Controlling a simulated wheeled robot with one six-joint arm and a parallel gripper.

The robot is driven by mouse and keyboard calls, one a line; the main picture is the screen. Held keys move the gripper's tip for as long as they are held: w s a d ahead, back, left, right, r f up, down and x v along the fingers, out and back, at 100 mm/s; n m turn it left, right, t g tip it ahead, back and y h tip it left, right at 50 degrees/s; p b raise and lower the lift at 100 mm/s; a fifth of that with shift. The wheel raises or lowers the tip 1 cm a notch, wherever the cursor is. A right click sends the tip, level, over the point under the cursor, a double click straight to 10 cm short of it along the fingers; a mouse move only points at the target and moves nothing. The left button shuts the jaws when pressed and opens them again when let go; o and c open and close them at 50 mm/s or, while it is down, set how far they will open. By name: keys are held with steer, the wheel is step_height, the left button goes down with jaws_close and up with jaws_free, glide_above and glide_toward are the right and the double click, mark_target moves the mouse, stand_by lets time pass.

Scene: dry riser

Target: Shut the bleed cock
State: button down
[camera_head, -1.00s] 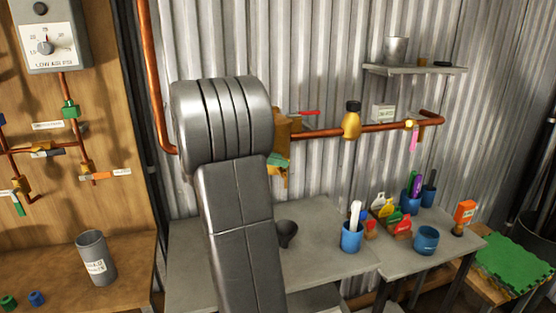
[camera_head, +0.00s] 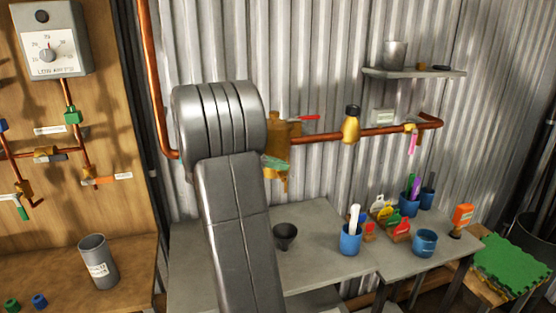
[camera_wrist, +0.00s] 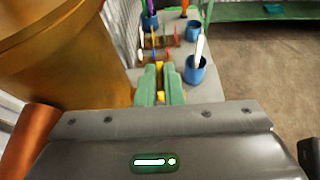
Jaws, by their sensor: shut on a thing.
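A brass valve body (camera_head: 281,145) with a red lever (camera_head: 305,118) sits at the left end of the horizontal copper pipe, partly hidden behind my arm. My gripper (camera_wrist: 160,84) shows in the wrist view as two green fingers close together, shut on a small yellow piece (camera_wrist: 160,66). The green fingertips also show against the lower brass body in the head view (camera_head: 276,162). The yellow piece may be the bleed cock's handle; its link to the body is hidden. A large brass body (camera_wrist: 60,55) fills the left of the wrist view.
The copper pipe (camera_head: 385,131) runs right along the corrugated wall. Below, a grey bench (camera_head: 312,218) carries a black funnel (camera_head: 285,236), a blue cup (camera_head: 351,240) and several coloured tags. A shelf (camera_head: 415,73) is above right. A wooden panel with a gauge box (camera_head: 50,42) stands left.

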stand_by(0.4)
steer(key=c, duration=1.6)
jaws_free()
steer(key=shift+o, duration=0.2)
steer(key=shift+a, duration=0.1)
steer(key=v, duration=1.3)
steer(key=shift+a+r+b, duration=0.2)
steer(key=shift+a+b, duration=0.1)
steer(key=shift+a, duration=0.05)
steer(key=shift+w, duration=0.1)
